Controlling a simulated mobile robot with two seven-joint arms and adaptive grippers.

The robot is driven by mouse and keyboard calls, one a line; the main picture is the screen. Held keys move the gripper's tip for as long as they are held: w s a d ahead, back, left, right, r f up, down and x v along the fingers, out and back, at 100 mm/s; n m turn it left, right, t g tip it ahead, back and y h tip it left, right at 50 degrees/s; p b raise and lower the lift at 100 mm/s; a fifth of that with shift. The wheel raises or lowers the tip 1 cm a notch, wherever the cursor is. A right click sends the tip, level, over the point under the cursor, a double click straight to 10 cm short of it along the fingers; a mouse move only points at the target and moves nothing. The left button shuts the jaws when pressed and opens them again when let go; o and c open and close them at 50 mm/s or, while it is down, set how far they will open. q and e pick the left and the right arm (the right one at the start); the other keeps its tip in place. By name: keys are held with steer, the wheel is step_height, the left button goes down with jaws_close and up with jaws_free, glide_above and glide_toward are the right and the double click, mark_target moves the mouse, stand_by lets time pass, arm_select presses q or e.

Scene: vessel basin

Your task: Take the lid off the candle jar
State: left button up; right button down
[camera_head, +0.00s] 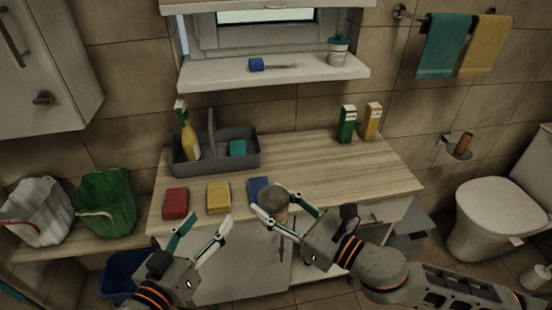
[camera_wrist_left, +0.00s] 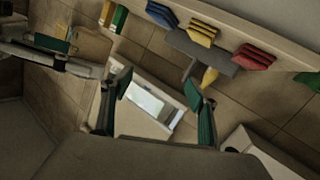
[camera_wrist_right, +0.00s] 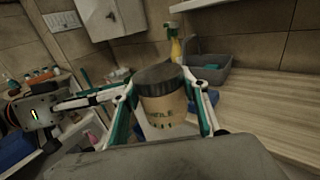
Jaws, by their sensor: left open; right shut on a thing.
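The candle jar (camera_wrist_right: 165,112) is a tan, labelled cylinder with a dark grey lid (camera_wrist_right: 158,76) seated on top. My right gripper (camera_head: 262,199) is shut around the jar's body, one finger on each side, and holds it upright near the counter's front edge. In the head view the grey lid (camera_head: 273,195) shows from above and the body is mostly hidden by the fingers. My left gripper (camera_head: 197,228) is open and empty in front of the counter, to the left of and below the jar. Its spread fingers also show in the left wrist view (camera_wrist_left: 158,100), with nothing between them.
The wooden counter (camera_head: 330,175) holds red, yellow and blue sponge-like blocks, a grey caddy (camera_head: 245,160) with a yellow spray bottle, and two cartons at the back. The counter's right part is clear.

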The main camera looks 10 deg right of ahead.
arm_select(q)
steer(key=d+r+m+g+h, duration=0.1)
steer(key=d+r+m+h, duration=0.35)
steer(key=d+r, duration=0.6)
steer(key=d+r+m+g, duration=0.2)
steer(key=d+m+g, duration=1)
steer(key=d+m, duration=0.6)
steer(key=w+a+r+m+g+y, duration=0.1)
steer(key=w+a+m+y, duration=0.35)
steer(key=m, duration=0.35)
step_height(320, 180, up, 3)
steer(key=m+y, duration=0.7)
steer(key=m, duration=1.3)
glide_above(276, 196)
steer(key=shift+f+g, duration=0.2)
steer(key=shift+g, duration=0.1)
steer(key=shift+f+m, duration=0.15)
steer(key=shift+m, duration=0.2)
steer(key=shift+f, duration=3.9)
